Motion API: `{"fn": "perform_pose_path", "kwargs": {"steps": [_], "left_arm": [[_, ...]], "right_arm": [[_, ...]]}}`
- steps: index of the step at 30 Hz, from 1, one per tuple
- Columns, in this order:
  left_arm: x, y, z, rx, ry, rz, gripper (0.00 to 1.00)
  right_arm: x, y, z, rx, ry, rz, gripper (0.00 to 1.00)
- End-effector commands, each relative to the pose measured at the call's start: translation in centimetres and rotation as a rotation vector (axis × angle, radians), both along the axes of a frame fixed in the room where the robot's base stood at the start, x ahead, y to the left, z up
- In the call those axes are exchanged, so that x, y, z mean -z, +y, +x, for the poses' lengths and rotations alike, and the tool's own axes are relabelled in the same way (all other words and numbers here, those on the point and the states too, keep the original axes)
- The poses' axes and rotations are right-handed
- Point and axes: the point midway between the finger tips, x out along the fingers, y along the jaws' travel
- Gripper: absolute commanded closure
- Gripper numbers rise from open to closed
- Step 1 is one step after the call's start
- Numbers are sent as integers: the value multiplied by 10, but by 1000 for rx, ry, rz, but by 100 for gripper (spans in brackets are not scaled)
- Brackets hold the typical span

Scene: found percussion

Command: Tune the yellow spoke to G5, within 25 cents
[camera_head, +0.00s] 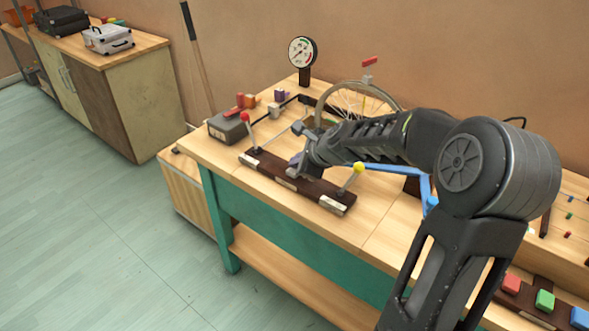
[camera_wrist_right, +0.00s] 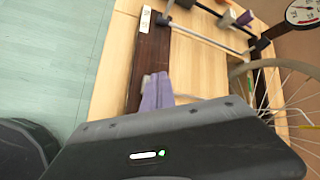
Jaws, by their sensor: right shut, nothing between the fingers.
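The bicycle wheel (camera_head: 345,88) stands at the back of the bench. Its yellow spoke (camera_wrist_right: 308,126) shows at the right edge of the wrist view. My left gripper is out of view.
A grey box (camera_head: 227,128) and small coloured blocks sit on the bench's left end. A blue frame (camera_head: 400,167) lies behind my right arm. Coloured pads (camera_head: 545,299) sit at lower right. Part of the bench is hidden by my arm.

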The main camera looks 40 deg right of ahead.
Motion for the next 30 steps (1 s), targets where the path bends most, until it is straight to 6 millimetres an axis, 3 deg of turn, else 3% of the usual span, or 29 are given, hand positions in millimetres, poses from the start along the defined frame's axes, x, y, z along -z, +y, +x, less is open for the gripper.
{"fn": "perform_pose_path", "kwargs": {"steps": [21,30], "left_arm": [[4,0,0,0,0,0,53],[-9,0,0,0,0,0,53]], "right_arm": [[6,0,0,1,1,1,100],[-7,0,-1,1,1,1,100]]}}
